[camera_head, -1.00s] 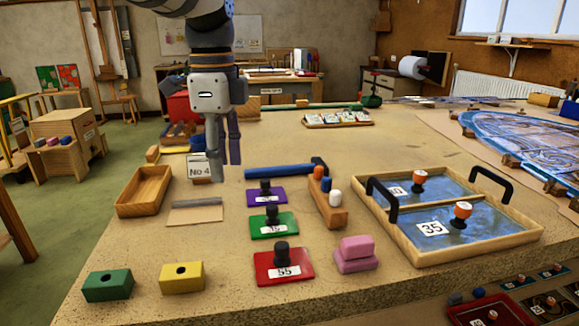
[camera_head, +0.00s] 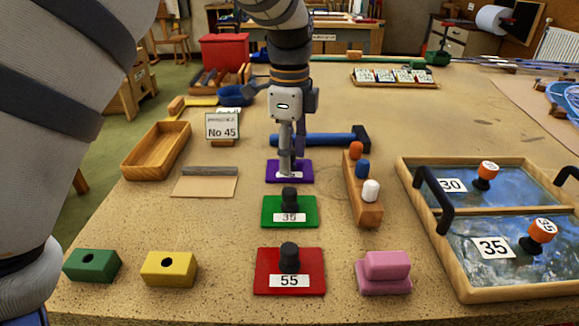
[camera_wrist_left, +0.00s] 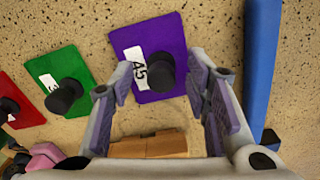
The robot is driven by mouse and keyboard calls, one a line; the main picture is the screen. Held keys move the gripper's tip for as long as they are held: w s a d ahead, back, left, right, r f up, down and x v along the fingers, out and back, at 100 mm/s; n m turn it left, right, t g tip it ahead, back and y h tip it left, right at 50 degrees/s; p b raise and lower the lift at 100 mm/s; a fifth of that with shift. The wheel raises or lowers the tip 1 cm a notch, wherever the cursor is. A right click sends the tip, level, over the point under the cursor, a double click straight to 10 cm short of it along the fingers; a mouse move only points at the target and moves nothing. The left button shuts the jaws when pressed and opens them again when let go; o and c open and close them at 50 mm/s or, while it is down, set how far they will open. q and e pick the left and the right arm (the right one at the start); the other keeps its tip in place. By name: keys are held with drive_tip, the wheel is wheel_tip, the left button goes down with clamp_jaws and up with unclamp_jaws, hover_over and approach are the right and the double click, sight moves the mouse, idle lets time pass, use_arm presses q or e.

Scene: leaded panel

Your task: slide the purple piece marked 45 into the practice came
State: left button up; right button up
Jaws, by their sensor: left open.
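The purple piece marked 45 (camera_head: 305,165) lies flat on the bench, partly hidden behind my left gripper (camera_head: 290,172). In the left wrist view the purple piece (camera_wrist_left: 167,38) shows its 45 label and black knob (camera_wrist_left: 161,72). The left gripper (camera_wrist_left: 162,88) is open there, with its fingers on either side of the knob's near end; I cannot tell whether they touch it. A grey strip along the back of a tan board (camera_head: 205,186), probably the practice came, lies empty to the left. The No 45 card (camera_head: 222,126) stands behind it. My right gripper is not in view.
Green piece (camera_head: 275,216) and red piece (camera_head: 272,286) lie in front of the purple one. A blue-handled hammer (camera_head: 315,140) lies behind; a wooden block with coloured pegs (camera_head: 364,200) stands right. A wooden tray (camera_head: 155,152) is left. Bare bench separates board and pieces.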

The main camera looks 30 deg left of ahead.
use_arm(q)
drive_tip(key=shift+f, duration=0.35)
clamp_jaws()
